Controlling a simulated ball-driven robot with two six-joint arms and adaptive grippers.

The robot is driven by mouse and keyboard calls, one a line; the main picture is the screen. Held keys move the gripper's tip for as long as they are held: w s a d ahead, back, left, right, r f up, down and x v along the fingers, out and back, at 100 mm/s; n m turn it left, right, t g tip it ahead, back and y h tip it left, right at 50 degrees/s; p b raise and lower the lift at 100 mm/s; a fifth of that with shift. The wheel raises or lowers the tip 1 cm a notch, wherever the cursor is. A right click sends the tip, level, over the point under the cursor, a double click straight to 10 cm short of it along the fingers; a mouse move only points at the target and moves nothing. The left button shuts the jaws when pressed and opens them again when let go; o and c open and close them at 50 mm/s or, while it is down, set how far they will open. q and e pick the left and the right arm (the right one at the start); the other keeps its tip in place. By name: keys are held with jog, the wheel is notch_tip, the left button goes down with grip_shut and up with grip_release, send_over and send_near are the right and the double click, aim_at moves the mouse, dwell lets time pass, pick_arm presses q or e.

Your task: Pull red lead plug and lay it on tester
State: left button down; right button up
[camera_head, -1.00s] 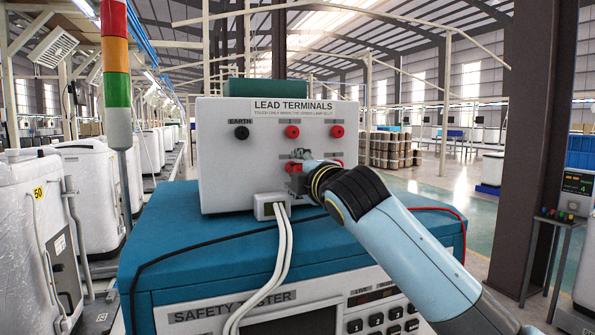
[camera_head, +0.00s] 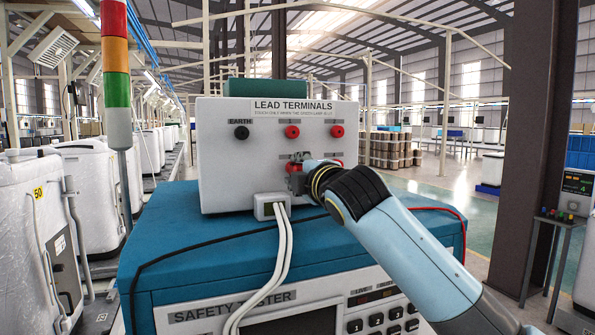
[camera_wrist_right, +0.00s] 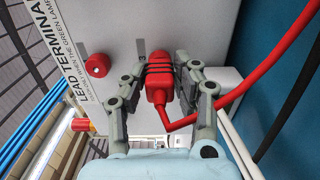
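The red lead plug (camera_wrist_right: 159,88) sits at the front of the white lead terminals box (camera_head: 222,165). Its red lead (camera_wrist_right: 240,92) runs off to the upper right in the right wrist view. My right gripper (camera_wrist_right: 160,72) has one finger on each side of the plug's ribbed body, close against it, and looks shut on it. In the head view the right gripper (camera_head: 298,174) is at the lower terminals and hides most of the plug. The blue safety tester (camera_head: 180,235) stands under the box. My left gripper is out of view.
Red terminals (camera_head: 292,132) and a black earth terminal (camera_head: 242,132) sit on the box front. White cables (camera_head: 282,240) hang from a grey connector (camera_head: 268,206) over the tester. A black cable (camera_head: 190,253) crosses its top. The tester's top left is mostly clear.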

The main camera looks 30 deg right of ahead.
grip_shut()
jog(key=shift+s, duration=0.15)
jog(key=shift+v, duration=2.85)
jog(key=shift+f, duration=0.1)
